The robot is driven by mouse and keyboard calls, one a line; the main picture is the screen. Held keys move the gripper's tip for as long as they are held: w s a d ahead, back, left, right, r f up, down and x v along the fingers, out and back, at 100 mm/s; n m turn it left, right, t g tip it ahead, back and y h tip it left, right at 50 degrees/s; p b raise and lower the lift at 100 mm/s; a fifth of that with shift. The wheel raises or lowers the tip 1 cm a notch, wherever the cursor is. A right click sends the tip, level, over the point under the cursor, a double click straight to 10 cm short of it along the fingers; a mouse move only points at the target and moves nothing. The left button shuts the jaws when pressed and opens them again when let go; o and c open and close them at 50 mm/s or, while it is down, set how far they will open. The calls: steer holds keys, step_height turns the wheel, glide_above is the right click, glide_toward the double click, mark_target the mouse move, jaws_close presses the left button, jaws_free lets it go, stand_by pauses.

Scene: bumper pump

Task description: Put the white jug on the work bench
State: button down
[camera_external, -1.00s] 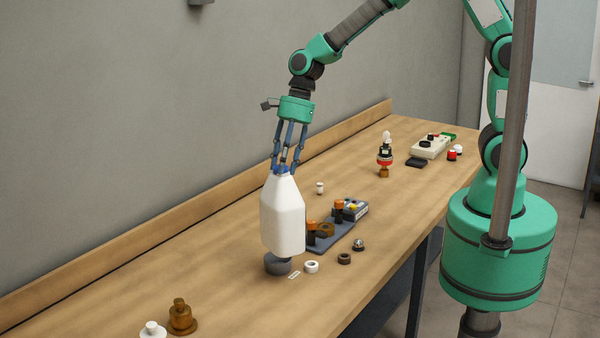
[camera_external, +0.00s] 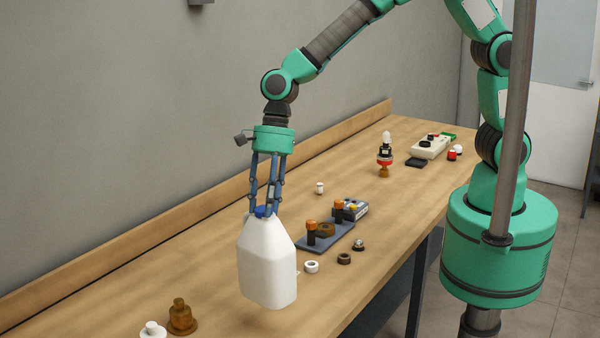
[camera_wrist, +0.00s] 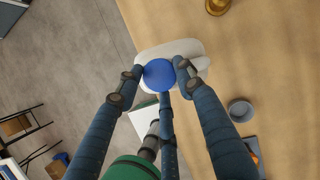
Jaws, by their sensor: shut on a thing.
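The white jug (camera_external: 266,268) hangs upright under my gripper (camera_external: 262,211). My gripper is shut on its blue cap (camera_wrist: 158,75), with the fingers around the cap. The jug appears in front of the middle of the wooden work bench (camera_external: 205,262) in the external view. In the wrist view the jug's body (camera_wrist: 192,50) overlaps the bench's edge, with floor showing on one side. The external view does not clearly show the gap between the jug's base and the bench top.
A brown knobbed part (camera_external: 180,318) and a white one (camera_external: 152,331) stand at the near left. A grey plate with orange-topped posts (camera_external: 325,238) and small rings lie to the right. A dark grey round part (camera_wrist: 240,110) shows in the wrist view, hidden in the external view.

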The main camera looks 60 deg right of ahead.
steer(key=n, duration=0.2)
glide_above(269, 245)
steer(key=s+a, duration=0.3)
steer(key=a, duration=0.1)
steer(key=shift+g, duration=0.3)
steer(key=shift+d+f, duration=0.15)
steer(key=shift+f, duration=2.5)
steer(key=shift+b, duration=0.75)
steer(key=w+a+p, duration=0.1)
steer(key=w+a, duration=0.3)
steer(key=a, duration=0.2)
steer(key=w+a+f, duration=0.1)
steer(key=w+a, duration=0.3)
steer(key=a, duration=0.3)
steer(key=shift+w+a+f+p, duration=0.2)
steer(key=shift+w+p, duration=0.15)
steer(key=shift+w, duration=0.05)
steer(key=shift+f, duration=0.1)
